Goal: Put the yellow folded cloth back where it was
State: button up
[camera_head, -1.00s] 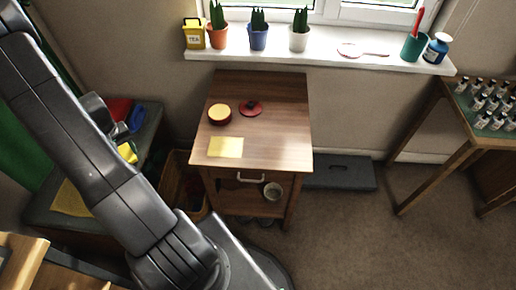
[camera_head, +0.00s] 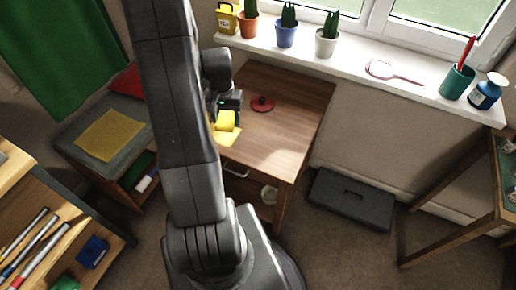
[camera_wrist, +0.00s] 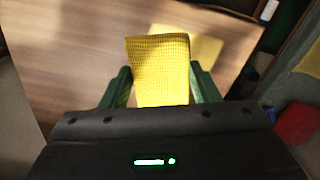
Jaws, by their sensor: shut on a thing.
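My gripper (camera_head: 229,101) is over the wooden table (camera_head: 285,125), its green fingers shut on the yellow folded cloth (camera_head: 226,121). In the wrist view the cloth (camera_wrist: 160,62) has a waffle weave and stands out past the fingertips (camera_wrist: 160,82). A flat yellow square (camera_head: 229,138) lies on the tabletop just below the cloth. It shows partly behind the cloth in the wrist view (camera_wrist: 205,47). I cannot tell how high the cloth is above it. My arm hides the table's left part in the head view.
A red round thing (camera_head: 262,104) lies on the table right of my gripper. Another yellow cloth (camera_head: 108,135) lies flat on the left bench. Potted plants stand on the windowsill (camera_head: 345,65) behind. The table's right side is clear.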

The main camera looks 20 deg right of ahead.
aim_at(254, 149)
jog(key=s+d+r+m, duration=0.2)
jog(key=s+d+m, duration=0.2)
jog(key=s+d, duration=0.25)
jog(key=shift+s+f+b, duration=0.2)
jog(key=shift+f+b, duration=0.15)
jog(key=shift+f, duration=2.15)
jog(key=shift+s+f+b, duration=0.2)
jog(key=shift+f+b, duration=0.15)
jog(key=shift+f, duration=2.15)
jog(key=shift+f, duration=0.15)
jog(key=o, duration=0.6)
jog(key=shift+c, duration=0.2)
jog(key=o, duration=0.4)
